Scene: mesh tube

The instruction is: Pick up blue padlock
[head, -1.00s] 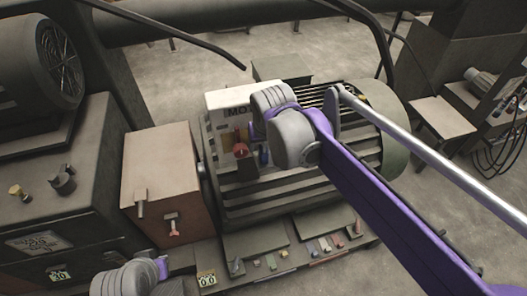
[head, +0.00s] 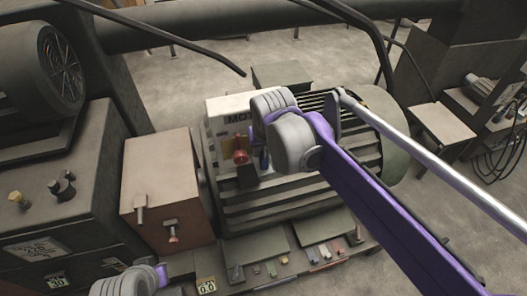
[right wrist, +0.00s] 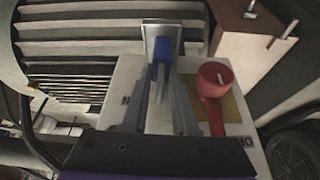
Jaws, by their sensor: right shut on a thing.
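The blue padlock (right wrist: 155,76) shows in the right wrist view between the fingers of my right gripper (right wrist: 161,92), in front of a light metal plate. The fingers are shut on it. In the head view the padlock (head: 264,159) is a small dark blue patch beside the motor's white box, mostly hidden by my grey and purple right wrist. The right fingertips are hard to make out there. Of my left arm only a grey and purple part shows at the bottom left of the head view; its gripper is out of view.
A red knob (right wrist: 213,80) with a stem stands close beside the right gripper; it also shows in the head view (head: 240,156). The white box (head: 219,108) sits against the ribbed motor (head: 280,205). A brown box (head: 165,185) stands to the left. Small coloured items lie on the front ledge.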

